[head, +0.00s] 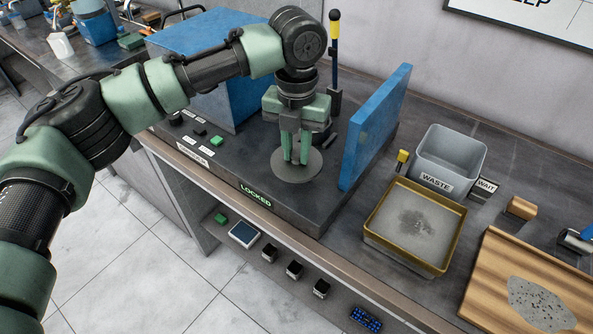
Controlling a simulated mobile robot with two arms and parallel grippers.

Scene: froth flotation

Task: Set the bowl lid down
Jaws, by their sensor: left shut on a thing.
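My left gripper (296,160) points straight down over the dark machine base in the head view. It is shut on the bowl lid (297,175), a flat round grey disc just under the fingertips. The lid looks level and lies low over the dark base top (240,178), near its front edge. I cannot tell whether it touches the surface under it. The fingers hide the lid's middle, and no bowl is clearly visible. My right gripper is not in view.
An upright blue panel (372,135) stands close right of the lid; a blue box (208,62) is behind left. Further right are a grey WASTE bin (450,136), a yellow-rimmed tray (388,252) of grey material and a wooden board (485,285). A LOCKED label (256,195) faces front.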

